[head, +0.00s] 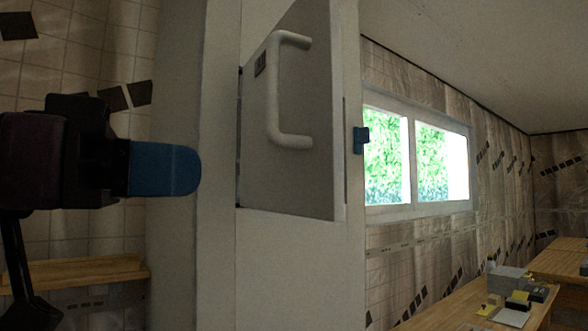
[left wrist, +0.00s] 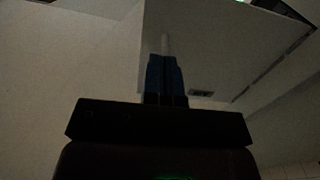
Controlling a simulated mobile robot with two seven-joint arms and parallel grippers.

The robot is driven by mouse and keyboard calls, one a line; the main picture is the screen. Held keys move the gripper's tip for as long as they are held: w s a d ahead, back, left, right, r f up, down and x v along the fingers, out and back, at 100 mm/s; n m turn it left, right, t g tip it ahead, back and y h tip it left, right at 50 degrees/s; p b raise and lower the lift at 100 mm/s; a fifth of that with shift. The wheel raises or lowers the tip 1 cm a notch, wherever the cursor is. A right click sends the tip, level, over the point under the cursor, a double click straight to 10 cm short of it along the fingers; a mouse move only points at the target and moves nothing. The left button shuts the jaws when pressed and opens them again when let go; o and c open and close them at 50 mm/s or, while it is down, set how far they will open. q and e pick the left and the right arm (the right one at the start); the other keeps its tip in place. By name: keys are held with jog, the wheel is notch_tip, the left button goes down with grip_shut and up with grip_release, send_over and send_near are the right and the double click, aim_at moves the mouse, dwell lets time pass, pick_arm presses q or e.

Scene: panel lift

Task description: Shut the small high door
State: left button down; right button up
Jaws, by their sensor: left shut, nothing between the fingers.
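The small high door (head: 318,120) is a pale panel in the upper middle of the head view. It stands at an angle to the white front (head: 300,270), apparently open. I cannot tell how far. Its white bar handle (head: 275,95) is upright, with a small dark label beside it. My left gripper (head: 190,168) is shut and empty, with blue fingers pointing right, left of the door in the picture. In the left wrist view the blue fingers (left wrist: 166,75) are together in front of the door (left wrist: 215,45). Contact is unclear.
A small blue block (head: 361,140) sits at the right edge of the white front. A bright window (head: 440,160) is on the wall behind. A wooden worktop (head: 450,308) with small items stands at lower right. A wooden shelf (head: 85,271) is at lower left.

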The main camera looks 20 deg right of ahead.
aim_at(318, 176)
pick_arm(q)
jog(key=d, duration=0.3)
jog(key=w+d+p, duration=0.1)
jog(key=d, duration=0.3)
jog(key=w+d, duration=0.1)
jog(key=d, duration=0.2)
jog(key=shift+d+p, duration=0.4)
jog(key=shift+s, duration=0.1)
